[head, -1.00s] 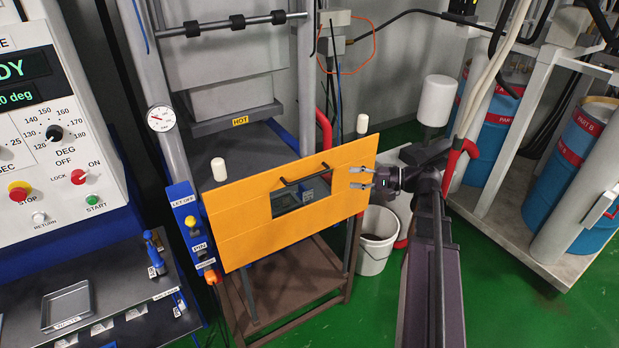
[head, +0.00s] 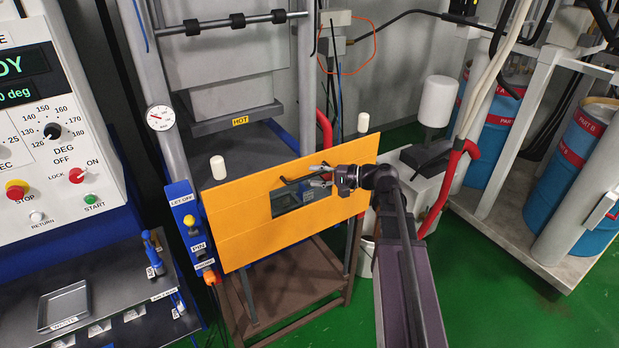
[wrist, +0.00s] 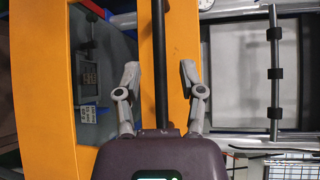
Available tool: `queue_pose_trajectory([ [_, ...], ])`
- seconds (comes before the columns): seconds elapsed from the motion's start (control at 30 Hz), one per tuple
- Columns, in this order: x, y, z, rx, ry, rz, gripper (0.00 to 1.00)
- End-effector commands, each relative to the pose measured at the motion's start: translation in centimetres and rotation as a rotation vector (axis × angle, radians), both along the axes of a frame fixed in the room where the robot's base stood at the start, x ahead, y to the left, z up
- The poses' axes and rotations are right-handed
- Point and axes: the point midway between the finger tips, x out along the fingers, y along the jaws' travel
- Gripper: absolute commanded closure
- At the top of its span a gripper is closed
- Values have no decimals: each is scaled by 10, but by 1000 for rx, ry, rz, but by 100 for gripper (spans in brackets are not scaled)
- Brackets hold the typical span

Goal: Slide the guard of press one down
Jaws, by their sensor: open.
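The orange guard (head: 240,240) of the press stands in front of the press bed, with a small window in it. It also fills the left half of the wrist view (wrist: 45,120). A black bar handle (head: 290,181) sits on the guard above the window. In the wrist view the handle (wrist: 160,60) runs between my two fingers, with a gap on each side. My gripper (head: 318,175) is open at the right part of the handle. In the wrist view my gripper (wrist: 160,80) is around the handle and not closed on it.
A blue control strip (head: 187,215) with a yellow button stands left of the guard. White posts (head: 218,168) rise at its upper corners. A hot platen (head: 238,120) is behind it. A white bucket (head: 366,258) and drums (head: 575,160) are to the right.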

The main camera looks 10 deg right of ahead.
Motion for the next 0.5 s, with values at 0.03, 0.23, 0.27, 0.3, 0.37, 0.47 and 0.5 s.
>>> queue_pose_trajectory([
  [0.03, 2, 4, -1, 0, 0, 1, 49],
  [0.23, 6, 12, -2, 0, 0, 1, 49],
  [0.27, 6, 13, -2, 0, 0, 0, 49],
  [0.3, 7, 13, -2, 0, 0, 0, 49],
  [0.37, 7, 14, -2, 0, 0, 0, 49],
  [0.47, 7, 13, -2, 0, 0, 0, 49],
  [0.5, 7, 13, -2, 0, 0, 0, 49],
])
